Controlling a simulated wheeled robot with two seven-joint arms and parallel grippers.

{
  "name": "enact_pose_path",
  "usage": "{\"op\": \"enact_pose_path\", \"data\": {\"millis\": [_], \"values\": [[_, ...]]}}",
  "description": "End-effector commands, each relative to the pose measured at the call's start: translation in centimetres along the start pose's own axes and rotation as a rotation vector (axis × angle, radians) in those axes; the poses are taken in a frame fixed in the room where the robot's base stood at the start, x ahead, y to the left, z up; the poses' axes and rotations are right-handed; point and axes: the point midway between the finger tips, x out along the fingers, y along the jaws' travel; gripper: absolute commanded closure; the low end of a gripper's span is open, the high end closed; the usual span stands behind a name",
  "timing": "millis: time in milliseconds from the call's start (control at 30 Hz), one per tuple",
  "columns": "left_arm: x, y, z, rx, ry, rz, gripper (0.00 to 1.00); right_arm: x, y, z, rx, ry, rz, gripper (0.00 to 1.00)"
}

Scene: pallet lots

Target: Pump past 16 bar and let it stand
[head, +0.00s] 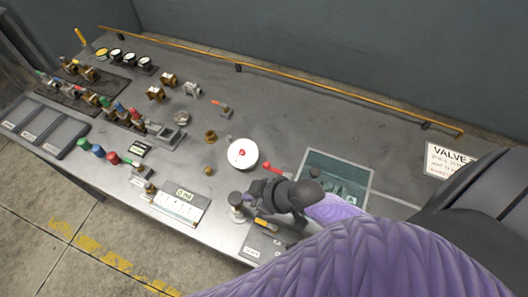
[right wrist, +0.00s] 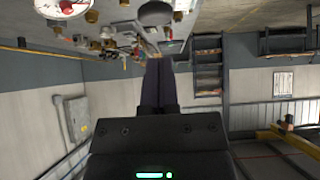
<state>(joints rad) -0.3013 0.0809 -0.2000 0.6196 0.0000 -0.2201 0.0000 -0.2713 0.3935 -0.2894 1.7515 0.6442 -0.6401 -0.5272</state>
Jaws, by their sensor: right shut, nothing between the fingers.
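A round white gauge (head: 243,153) with a red centre lies on the grey bench; its face is too small to read. Its edge also shows at the top left of the right wrist view (right wrist: 62,8). A red-handled valve (head: 272,168) is right of the gauge. A dark cylindrical fitting (head: 236,200) stands near the front edge, with a yellow handle (head: 266,224) beside it. My right gripper (head: 254,198) is beside the dark fitting, shut and empty; contact cannot be told. Its closed fingers show in the right wrist view (right wrist: 157,66). My left gripper is out of view.
A teal mat (head: 348,168) lies right of my gripper, partly behind my arm. A white card (head: 182,203) lies near the front edge. Brass fittings (head: 156,93), coloured caps (head: 98,151) and grey trays (head: 35,128) fill the left. A yellow rail (head: 300,82) runs along the back.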

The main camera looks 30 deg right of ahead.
Motion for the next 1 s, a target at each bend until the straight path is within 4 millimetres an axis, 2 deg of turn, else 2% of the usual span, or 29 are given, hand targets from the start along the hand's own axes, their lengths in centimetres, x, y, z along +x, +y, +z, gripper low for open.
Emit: {"op": "enact_pose_path", "data": {"millis": [100,300,1000], "values": [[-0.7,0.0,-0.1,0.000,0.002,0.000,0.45,-2.6,0.0,-0.1,-0.003,0.000,0.000,1.00],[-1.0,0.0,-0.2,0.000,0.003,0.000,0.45,-4.8,0.0,-0.1,-0.002,0.002,0.001,1.00],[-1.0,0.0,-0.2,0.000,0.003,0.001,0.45,-5.0,0.0,-0.1,0.000,0.004,0.001,1.00]]}}
